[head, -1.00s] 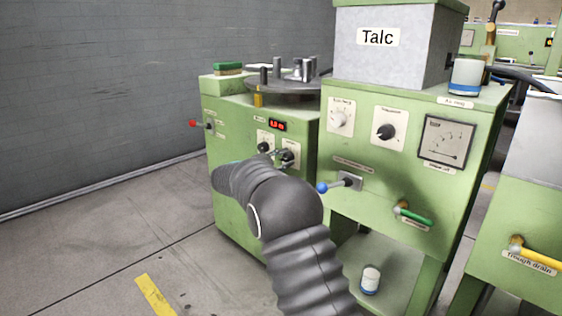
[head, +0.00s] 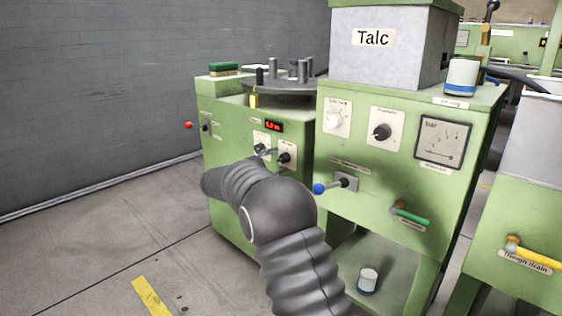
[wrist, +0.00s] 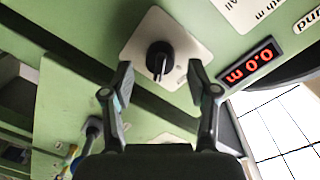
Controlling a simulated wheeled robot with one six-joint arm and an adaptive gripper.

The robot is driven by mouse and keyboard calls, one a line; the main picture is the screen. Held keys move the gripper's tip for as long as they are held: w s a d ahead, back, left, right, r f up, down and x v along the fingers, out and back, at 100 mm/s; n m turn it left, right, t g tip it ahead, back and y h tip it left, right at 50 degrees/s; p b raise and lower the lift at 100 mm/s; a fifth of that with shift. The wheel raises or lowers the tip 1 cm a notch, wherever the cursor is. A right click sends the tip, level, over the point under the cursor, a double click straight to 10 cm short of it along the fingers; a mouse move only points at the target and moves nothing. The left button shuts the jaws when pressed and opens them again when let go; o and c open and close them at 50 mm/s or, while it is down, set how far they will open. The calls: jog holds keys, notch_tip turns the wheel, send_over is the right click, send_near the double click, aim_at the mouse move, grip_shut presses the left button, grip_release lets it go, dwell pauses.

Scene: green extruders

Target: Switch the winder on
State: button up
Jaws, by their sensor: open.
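The right knob (head: 287,158) shows beside my arm. In the wrist view a black knob (wrist: 160,58) on a pale plate sits just ahead of the fingertips, and the display (wrist: 249,64) reads 0.0 m, upside down. My gripper (wrist: 161,82) is open and empty, its fingers on either side of the knob's line, apart from it as far as I can tell. My arm hides much of the gripper in the head view.
The Talc machine (head: 340,215) stands close right of the winder, with a blue-tipped lever (head: 320,188) and a green handle (head: 412,215) facing my arm. A red-tipped lever (head: 188,125) sticks out at the winder's left. The floor at left is clear.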

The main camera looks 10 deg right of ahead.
jog(key=v, duration=1)
